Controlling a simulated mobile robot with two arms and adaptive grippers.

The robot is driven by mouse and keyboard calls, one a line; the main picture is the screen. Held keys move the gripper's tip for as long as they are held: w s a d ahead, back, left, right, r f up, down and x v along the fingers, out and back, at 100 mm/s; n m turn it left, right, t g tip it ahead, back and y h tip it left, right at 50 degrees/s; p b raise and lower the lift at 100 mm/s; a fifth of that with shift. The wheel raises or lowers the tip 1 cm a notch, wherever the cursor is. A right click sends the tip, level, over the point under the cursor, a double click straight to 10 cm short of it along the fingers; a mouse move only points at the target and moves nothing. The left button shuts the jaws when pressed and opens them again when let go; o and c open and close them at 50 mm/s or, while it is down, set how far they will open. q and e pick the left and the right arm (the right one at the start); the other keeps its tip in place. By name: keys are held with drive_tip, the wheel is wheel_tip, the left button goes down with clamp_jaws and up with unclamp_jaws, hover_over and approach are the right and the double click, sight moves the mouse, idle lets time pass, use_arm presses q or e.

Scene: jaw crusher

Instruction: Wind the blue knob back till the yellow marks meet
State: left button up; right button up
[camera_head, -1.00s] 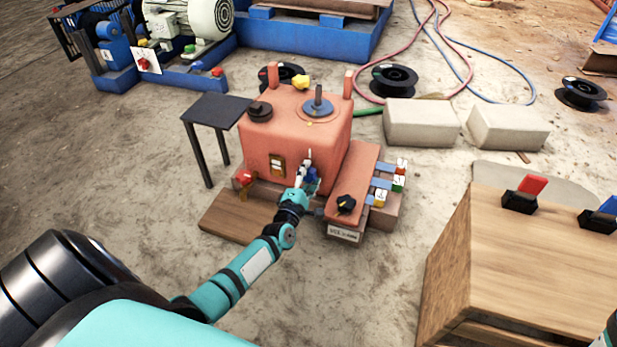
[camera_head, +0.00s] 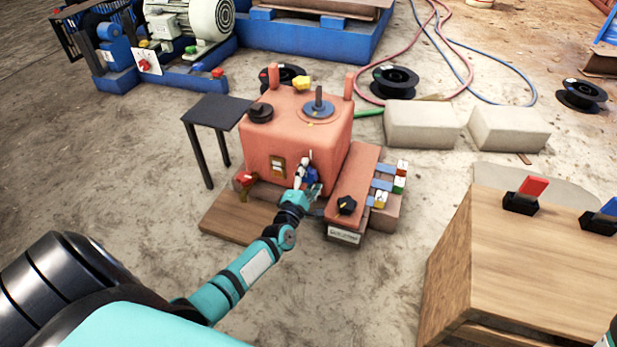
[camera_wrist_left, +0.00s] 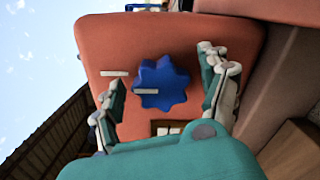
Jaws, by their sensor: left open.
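The blue lobed knob (camera_wrist_left: 165,80) sits on the front of the salmon-red housing (camera_wrist_left: 215,35). One pale mark (camera_wrist_left: 146,91) is on the knob and another pale mark (camera_wrist_left: 114,73) is on the housing, up and to the left of it; they are apart, and their yellow colour does not show clearly. My left gripper (camera_wrist_left: 161,72) is open, one finger on each side of the knob, with visible gaps. In the head view my left gripper (camera_head: 305,174) is at the housing's front and partly hides the knob.
A black star knob (camera_head: 346,204) is on the block to the right, and a red knob (camera_head: 244,177) is to the left. A small dark table (camera_head: 217,111) stands left of the housing. A wooden box (camera_head: 510,245) with switches is at the right.

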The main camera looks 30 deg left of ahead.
use_arm(q)
drive_tip(key=v, duration=1.2)
